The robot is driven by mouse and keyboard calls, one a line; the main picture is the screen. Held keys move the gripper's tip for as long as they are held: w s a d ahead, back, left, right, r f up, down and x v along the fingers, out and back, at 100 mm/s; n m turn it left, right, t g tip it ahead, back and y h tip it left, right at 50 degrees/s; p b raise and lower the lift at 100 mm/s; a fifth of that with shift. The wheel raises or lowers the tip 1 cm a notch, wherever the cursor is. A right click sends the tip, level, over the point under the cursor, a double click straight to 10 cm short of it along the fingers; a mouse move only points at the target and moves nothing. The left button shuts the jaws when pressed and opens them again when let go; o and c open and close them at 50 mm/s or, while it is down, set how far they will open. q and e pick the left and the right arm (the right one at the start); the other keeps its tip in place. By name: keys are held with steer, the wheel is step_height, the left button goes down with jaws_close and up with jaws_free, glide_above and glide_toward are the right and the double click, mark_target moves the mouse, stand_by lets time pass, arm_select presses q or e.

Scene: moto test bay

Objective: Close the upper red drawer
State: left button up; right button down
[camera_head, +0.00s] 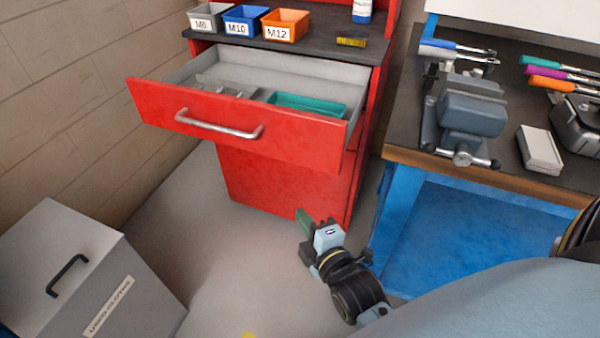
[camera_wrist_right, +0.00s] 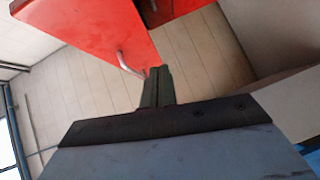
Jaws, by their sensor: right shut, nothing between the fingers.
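The upper red drawer (camera_head: 240,135) of the red cabinet is pulled well out. Its front has a silver bar handle (camera_head: 218,127), and inside are a teal tray (camera_head: 305,104) and some small metal items. My right gripper (camera_head: 305,222) is shut and empty, in front of the cabinet's lower part and lower than the drawer, apart from it. In the right wrist view, the closed fingers (camera_wrist_right: 157,88) point up the picture, with the red drawer (camera_wrist_right: 90,30) and its handle (camera_wrist_right: 130,65) beyond them. My left gripper does not show.
Grey, blue and orange bins (camera_head: 243,20) stand on the cabinet top. A workbench (camera_head: 400,125) with a vise (camera_head: 470,105) and tools is at the right. A grey lidded box (camera_head: 60,250) stands at the lower left.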

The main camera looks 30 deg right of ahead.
step_height(320, 180, up, 5)
steer(key=d+n+t+h+b, duration=0.1)
steer(key=d, duration=0.1)
steer(key=b, duration=0.2)
glide_toward(293, 146)
steer(key=w+a, duration=0.3)
steer(key=w+d, duration=0.1)
steer(key=w+d+b, duration=0.1)
steer(key=d, duration=0.1)
steer(key=shift+f, duration=0.3)
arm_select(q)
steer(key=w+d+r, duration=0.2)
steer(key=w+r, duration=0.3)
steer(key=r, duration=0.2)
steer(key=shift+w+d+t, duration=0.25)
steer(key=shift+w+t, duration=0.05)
arm_select(e)
steer(key=shift+w+d, duration=0.35)
steer(key=shift+d, duration=0.05)
